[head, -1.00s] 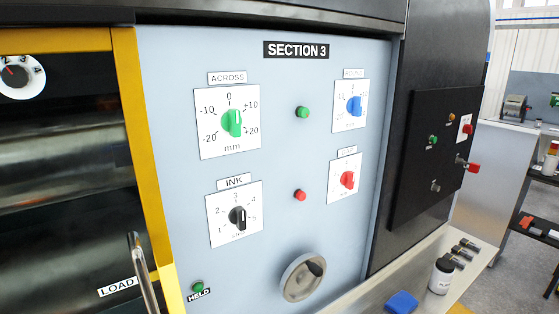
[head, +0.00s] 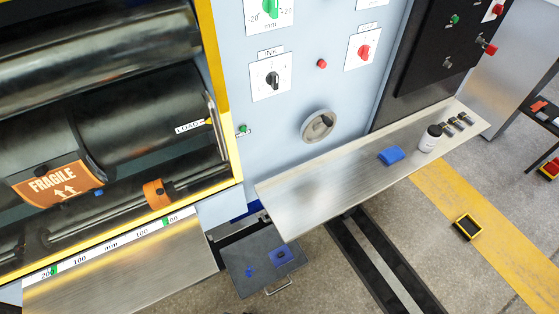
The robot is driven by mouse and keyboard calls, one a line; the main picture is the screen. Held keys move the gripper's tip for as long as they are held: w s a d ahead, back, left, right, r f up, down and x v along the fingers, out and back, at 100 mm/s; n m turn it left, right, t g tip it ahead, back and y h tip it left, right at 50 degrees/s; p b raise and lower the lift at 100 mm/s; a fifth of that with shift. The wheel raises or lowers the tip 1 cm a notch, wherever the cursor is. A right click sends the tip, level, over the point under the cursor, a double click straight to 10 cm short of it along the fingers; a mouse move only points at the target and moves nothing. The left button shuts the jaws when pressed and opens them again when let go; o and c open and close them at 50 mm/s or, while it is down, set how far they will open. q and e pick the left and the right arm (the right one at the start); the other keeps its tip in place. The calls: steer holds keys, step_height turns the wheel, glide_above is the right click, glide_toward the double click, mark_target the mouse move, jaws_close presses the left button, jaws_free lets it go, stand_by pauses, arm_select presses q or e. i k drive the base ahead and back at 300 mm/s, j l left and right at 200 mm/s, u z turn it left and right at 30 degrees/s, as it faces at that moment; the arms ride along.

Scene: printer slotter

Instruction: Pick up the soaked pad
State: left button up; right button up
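A blue pad-like block (head: 391,156) lies on the metal shelf, left of a white bottle with a black cap (head: 430,138). Lower down, a dark grey open tray or drawer (head: 262,279) holds a blue square piece with a dark centre (head: 280,256) and a smaller blue piece (head: 250,272). I cannot tell from their look which blue item is soaked. Neither of my grippers is in view.
The metal shelf (head: 320,190) is mostly bare, with several small dark cylinders (head: 460,122) at its far right. Left is the machine with dark rollers and an orange FRAGILE sheet (head: 52,187). A yellow-and-black box (head: 468,227) is on the floor.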

mark_target(281, 257)
steer(key=k, duration=0.65)
steer(key=k+j+u, duration=0.15)
steer(key=k, duration=0.45)
